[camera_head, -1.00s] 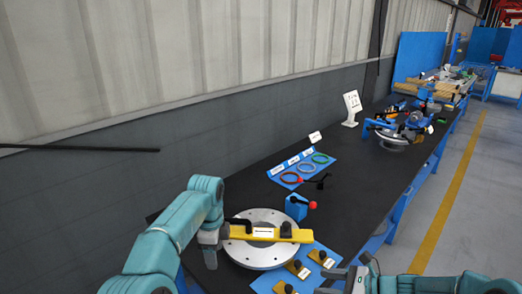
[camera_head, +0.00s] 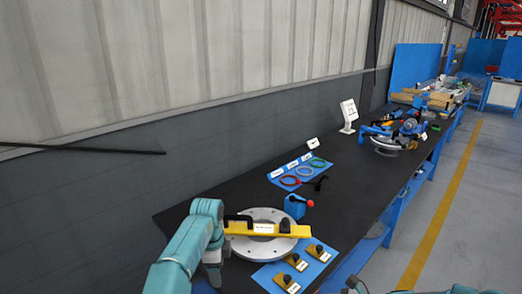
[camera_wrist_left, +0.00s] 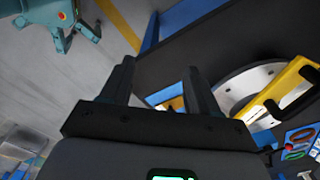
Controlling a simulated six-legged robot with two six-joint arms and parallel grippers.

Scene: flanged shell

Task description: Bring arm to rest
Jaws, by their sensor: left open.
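My left arm comes in from the lower left, and its gripper (camera_head: 213,274) hangs at the left side of the round metal flange (camera_head: 262,246). In the left wrist view, its two dark fingers (camera_wrist_left: 160,78) stand apart with nothing between them. A yellow bar with black handles (camera_head: 268,231) lies across the flange, apart from the fingers; it also shows in the wrist view (camera_wrist_left: 290,88). My right arm shows only at the bottom edge of the head view, with a small grey part of its gripper (camera_head: 357,286); its jaws are not clear.
A blue plate (camera_head: 277,268) with several yellow, black-knobbed pieces lies in front of the flange. Behind are a blue block (camera_head: 295,206) with a red knob and a blue board with coloured rings (camera_head: 304,170).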

